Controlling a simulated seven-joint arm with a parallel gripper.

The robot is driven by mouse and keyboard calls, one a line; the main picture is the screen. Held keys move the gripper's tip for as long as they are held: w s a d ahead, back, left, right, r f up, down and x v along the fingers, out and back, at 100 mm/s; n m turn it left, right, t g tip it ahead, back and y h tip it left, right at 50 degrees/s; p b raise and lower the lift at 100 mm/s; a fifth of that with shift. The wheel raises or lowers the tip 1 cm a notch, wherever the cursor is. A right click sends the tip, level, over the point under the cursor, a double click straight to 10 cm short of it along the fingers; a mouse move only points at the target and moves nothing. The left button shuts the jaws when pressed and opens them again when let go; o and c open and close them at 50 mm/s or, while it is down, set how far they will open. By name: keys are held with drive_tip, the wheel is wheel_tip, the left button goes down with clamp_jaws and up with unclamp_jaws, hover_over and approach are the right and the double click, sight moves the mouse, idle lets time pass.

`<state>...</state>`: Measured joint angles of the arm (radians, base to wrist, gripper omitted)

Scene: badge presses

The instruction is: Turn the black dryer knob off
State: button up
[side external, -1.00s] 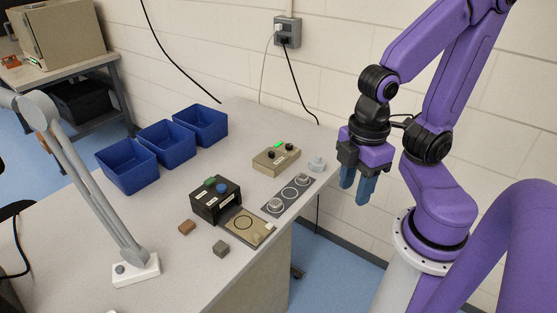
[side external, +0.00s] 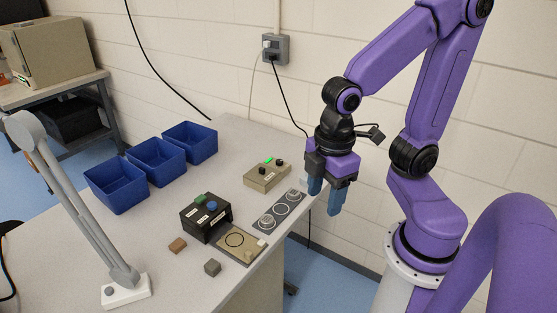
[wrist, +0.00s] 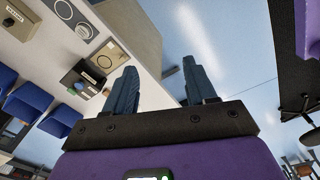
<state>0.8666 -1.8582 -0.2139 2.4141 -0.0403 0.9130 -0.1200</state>
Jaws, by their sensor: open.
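A beige control box (side external: 266,183) stands on the table, with a left black knob (side external: 262,170), a right black knob (side external: 279,162) and a lit green light (side external: 269,160) on top. I cannot read which knob is the dryer's. The control box also shows at the top left of the wrist view (wrist: 20,17), partly cut off. My gripper (side external: 325,198) is open and empty, pointing down to the right of the box, near the table's right edge and apart from the knobs. In the wrist view my two blue fingers (wrist: 160,70) are spread with nothing between them.
A grey plate (side external: 281,209) with round fittings lies between box and table edge. A dark press (side external: 194,222) with green and blue buttons and a beige plate (side external: 228,244) stand in front.

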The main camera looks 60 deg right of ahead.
drive_tip(key=w+n+h, duration=0.1)
drive_tip(key=w, duration=1.4)
drive_tip(key=w+d+f+n+t+h, duration=0.1)
drive_tip(key=w+d+f+n, duration=0.1)
drive_tip(key=w+d, duration=0.6)
drive_tip(key=n+g+h, duration=0.1)
drive_tip(key=n+h, duration=0.1)
drive_tip(key=h, duration=0.1)
hover_over(279, 161)
drive_tip(key=a, duration=0.7)
wheel_tip(279, 161, down, 8)
drive_tip(key=shift+y, duration=0.3)
drive_tip(key=x, duration=1.6)
drive_tip(key=shift+s+d+f, duration=0.2)
drive_tip(key=shift+s+f, duration=0.05)
drive_tip(key=shift+s, duration=0.05)
clamp_jaws()
